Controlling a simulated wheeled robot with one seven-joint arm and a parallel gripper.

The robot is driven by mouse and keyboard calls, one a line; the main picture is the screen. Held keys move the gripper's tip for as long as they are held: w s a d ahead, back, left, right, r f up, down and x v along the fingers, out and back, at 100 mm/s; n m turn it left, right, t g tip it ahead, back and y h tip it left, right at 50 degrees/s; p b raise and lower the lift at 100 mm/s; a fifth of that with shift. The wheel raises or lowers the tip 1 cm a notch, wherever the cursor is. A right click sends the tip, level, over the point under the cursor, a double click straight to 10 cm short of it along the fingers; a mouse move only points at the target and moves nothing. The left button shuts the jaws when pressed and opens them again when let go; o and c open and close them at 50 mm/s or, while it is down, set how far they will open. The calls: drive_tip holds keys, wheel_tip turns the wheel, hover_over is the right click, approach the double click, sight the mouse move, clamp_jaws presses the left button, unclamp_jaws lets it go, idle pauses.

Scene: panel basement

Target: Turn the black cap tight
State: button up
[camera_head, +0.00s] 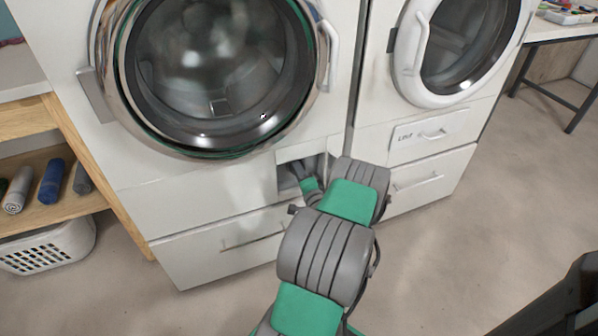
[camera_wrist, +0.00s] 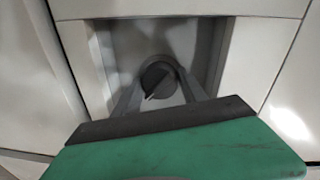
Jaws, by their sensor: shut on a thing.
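The black cap (camera_wrist: 158,79) is a round dark knob with a raised grip bar and a pale pointer mark, set in a recess low on the left washing machine. In the wrist view my gripper (camera_wrist: 160,84) reaches into the recess, with one finger on each side of the cap. The fingers are shut on the cap. In the head view my gripper (camera_head: 311,187) enters the recess (camera_head: 284,179) below the round door, and the cap is hidden there.
The left washing machine (camera_head: 205,190) has a large round door above the recess and a drawer below. A second machine (camera_head: 437,150) with a drawer labelled "LINT" stands at the right. A wooden shelf with rolled cloths and a white basket (camera_head: 48,246) are at the left. Floor in front is clear.

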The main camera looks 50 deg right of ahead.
drive_tip(key=shift+m, duration=1)
drive_tip(key=o, duration=1.4)
drive_tip(key=shift+c, duration=0.2)
drive_tip(key=p+v, duration=0.2)
drive_tip(key=v, duration=0.6)
drive_tip(key=shift+d, duration=0.15)
